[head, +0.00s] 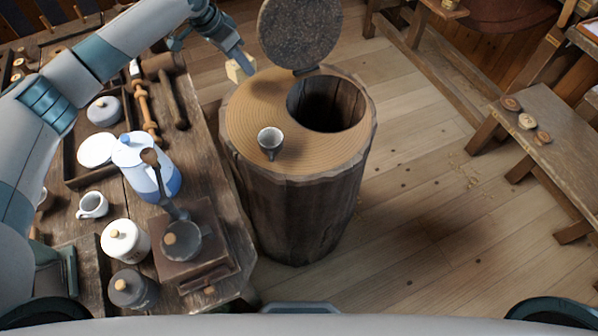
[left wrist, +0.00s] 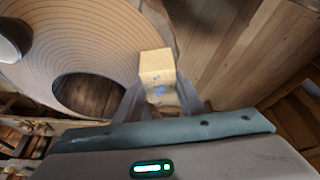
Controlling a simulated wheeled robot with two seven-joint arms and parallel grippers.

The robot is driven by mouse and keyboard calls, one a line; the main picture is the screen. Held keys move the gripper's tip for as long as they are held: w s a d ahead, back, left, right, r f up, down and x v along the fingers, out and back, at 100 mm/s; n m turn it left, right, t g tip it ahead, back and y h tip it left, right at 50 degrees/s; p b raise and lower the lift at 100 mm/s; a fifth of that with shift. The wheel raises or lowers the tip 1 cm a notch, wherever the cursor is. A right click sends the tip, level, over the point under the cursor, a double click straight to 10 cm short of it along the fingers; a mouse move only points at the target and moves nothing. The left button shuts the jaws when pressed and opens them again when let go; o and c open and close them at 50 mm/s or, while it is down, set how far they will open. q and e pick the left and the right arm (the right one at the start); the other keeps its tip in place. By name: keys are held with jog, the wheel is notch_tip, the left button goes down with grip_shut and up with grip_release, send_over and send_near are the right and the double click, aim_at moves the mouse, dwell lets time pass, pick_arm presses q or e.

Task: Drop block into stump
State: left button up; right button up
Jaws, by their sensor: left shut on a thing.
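The stump (head: 300,215) stands upright on the floor, with a ringed tan top. Its round dark opening (head: 318,103) is at the right of the top and also shows in the left wrist view (left wrist: 88,97). A round grey lid (head: 300,28) stands raised at the back of the opening. My left gripper (head: 243,62) is shut on a pale yellow block (head: 234,72). In the left wrist view the block (left wrist: 157,70) has bluish marks and sits between the fingers. In the head view, the block appears by the stump top's back-left edge, left of the opening. My right gripper is out of view.
A small grey cup (head: 270,141) stands on the stump top, left of the opening. A crowded wooden table (head: 235,262) at left holds a blue-white pot (head: 150,172), jars and a grinder. A bench (head: 560,135) is at right; the floor between is clear.

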pick_arm(q)
jog(key=shift+s+r, duration=0.1)
jog(key=shift+s+r, duration=0.2)
jog(key=shift+s, duration=0.15)
jog(key=s+a+r+n+y, duration=0.1)
jog(key=s+a+r+n, duration=0.1)
jog(key=s, duration=0.7)
jog(key=s+a+r+n+t+y, duration=0.1)
jog(key=s+r+n, duration=0.4)
jog(key=s, duration=0.5)
jog(key=shift+s+a+r+n+y, duration=0.25)
jog(key=shift+a+n+y, duration=0.45)
jog(key=shift+a+n, duration=0.4)
